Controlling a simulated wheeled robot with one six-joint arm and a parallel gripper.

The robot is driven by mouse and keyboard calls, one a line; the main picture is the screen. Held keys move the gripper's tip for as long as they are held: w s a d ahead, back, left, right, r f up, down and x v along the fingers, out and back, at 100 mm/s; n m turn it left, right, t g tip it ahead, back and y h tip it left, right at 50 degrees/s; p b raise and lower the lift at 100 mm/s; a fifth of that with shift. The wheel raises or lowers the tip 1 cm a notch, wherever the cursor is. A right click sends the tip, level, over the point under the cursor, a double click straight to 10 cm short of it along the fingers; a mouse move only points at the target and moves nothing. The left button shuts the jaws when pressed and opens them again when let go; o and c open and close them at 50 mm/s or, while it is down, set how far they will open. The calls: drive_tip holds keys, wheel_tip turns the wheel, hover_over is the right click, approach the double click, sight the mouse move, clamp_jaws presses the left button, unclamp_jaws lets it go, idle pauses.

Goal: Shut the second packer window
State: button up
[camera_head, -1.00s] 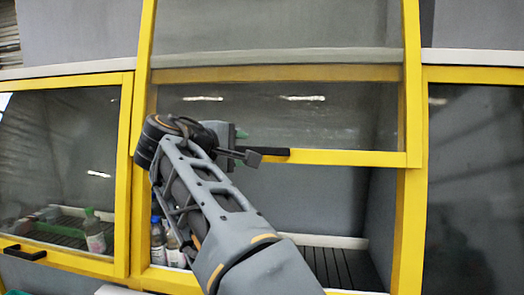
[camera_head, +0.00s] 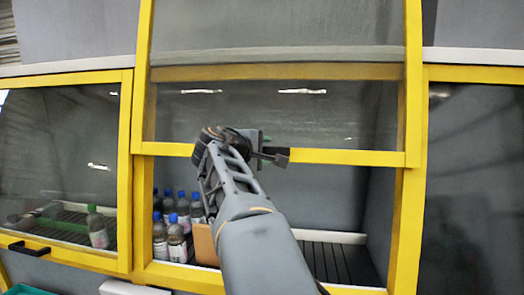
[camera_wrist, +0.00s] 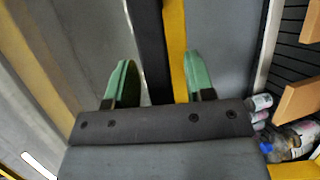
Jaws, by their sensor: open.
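The middle packer window (camera_head: 330,110) is raised, with its yellow bottom rail (camera_head: 350,157) across the upper part of the opening. Its black handle (camera_head: 282,152) is on that rail, partly hidden behind my wrist. My gripper (camera_wrist: 158,62) is open at the handle. In the wrist view its two green fingers stand apart, with the black handle (camera_wrist: 147,35) and the yellow rail (camera_wrist: 175,35) showing between them. Whether a finger touches the handle I cannot tell.
Below the rail, bottles (camera_head: 176,238) and a brown box (camera_head: 205,245) stand inside on a slatted floor (camera_head: 340,262). The left window (camera_head: 65,150) is down, with a black handle (camera_head: 27,250) low on its frame. Another dark pane (camera_head: 475,180) is at right.

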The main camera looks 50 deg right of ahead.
drive_tip(key=shift+c, duration=0.2)
clamp_jaws()
drive_tip(key=s+a+f+b, duration=0.1)
drive_tip(key=a+f+b, duration=0.1)
drive_tip(key=f+b, duration=1)
drive_tip(key=s+a+f+b, duration=0.2)
drive_tip(key=a+f+b, duration=0.1)
drive_tip(key=f+b, duration=1)
drive_tip(key=s+a+f+b, duration=0.2)
drive_tip(key=a+f+b, duration=0.1)
drive_tip(key=f+b, duration=0.9)
wheel_tip(320, 180, down, 2)
drive_tip(key=shift+a+f+b, duration=0.2)
drive_tip(key=shift+a+b, duration=0.05)
drive_tip(key=shift+b, duration=0.1)
drive_tip(key=shift+s, duration=0.1)
drive_tip(key=shift+c, duration=1.1)
unclamp_jaws()
drive_tip(key=shift+a, duration=0.1)
drive_tip(key=shift+o, duration=1.3)
drive_tip(key=shift+r, duration=0.1)
